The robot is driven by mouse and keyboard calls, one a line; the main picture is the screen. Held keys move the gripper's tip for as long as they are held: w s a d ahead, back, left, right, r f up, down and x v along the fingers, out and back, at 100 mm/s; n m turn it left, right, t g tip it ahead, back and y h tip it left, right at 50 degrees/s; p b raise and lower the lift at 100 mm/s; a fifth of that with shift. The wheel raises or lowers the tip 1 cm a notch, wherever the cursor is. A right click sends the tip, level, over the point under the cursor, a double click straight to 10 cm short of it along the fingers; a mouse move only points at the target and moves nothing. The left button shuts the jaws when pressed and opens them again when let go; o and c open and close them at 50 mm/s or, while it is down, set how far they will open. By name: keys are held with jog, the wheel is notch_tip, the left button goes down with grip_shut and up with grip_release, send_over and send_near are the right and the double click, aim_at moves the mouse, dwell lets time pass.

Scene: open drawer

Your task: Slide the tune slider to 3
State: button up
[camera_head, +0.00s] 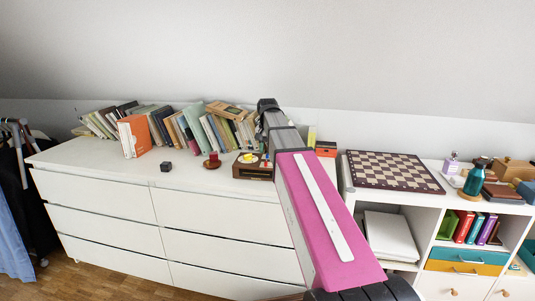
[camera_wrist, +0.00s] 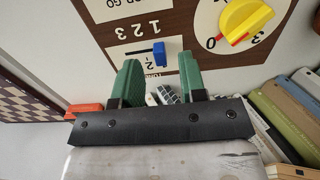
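The digits 1 2 3 (camera_wrist: 138,28) are printed in white on the brown panel (camera_wrist: 180,30). My gripper (camera_wrist: 159,72) is open, its green fingers left and right of the slider with visible gaps. I cannot tell whether a fingertip touches the panel. In the head view, the wooden box (camera_head: 252,171) with a yellow knob sits on the white dresser, partly behind my arm; my fingers are hidden there.
A yellow dial (camera_wrist: 243,20) lies right of the slider. Upright books (camera_head: 215,130) line the wall behind the box. A red candle on a dish (camera_head: 212,161) and a small black cube (camera_head: 166,167) stand to its left. A chessboard (camera_head: 392,170) lies on the right-hand cabinet.

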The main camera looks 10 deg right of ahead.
jog(key=shift+f, duration=1)
grip_shut()
jog(key=shift+s+d, duration=0.2)
jog(key=shift+d, duration=0.45)
jog(key=shift+s+d, duration=0.25)
jog(key=shift+d, duration=0.35)
jog(key=shift+s+d, duration=0.2)
jog(key=shift+d, duration=0.45)
grip_release()
jog(key=shift+r, duration=0.1)
notch_tip(320, 180, up, 11)
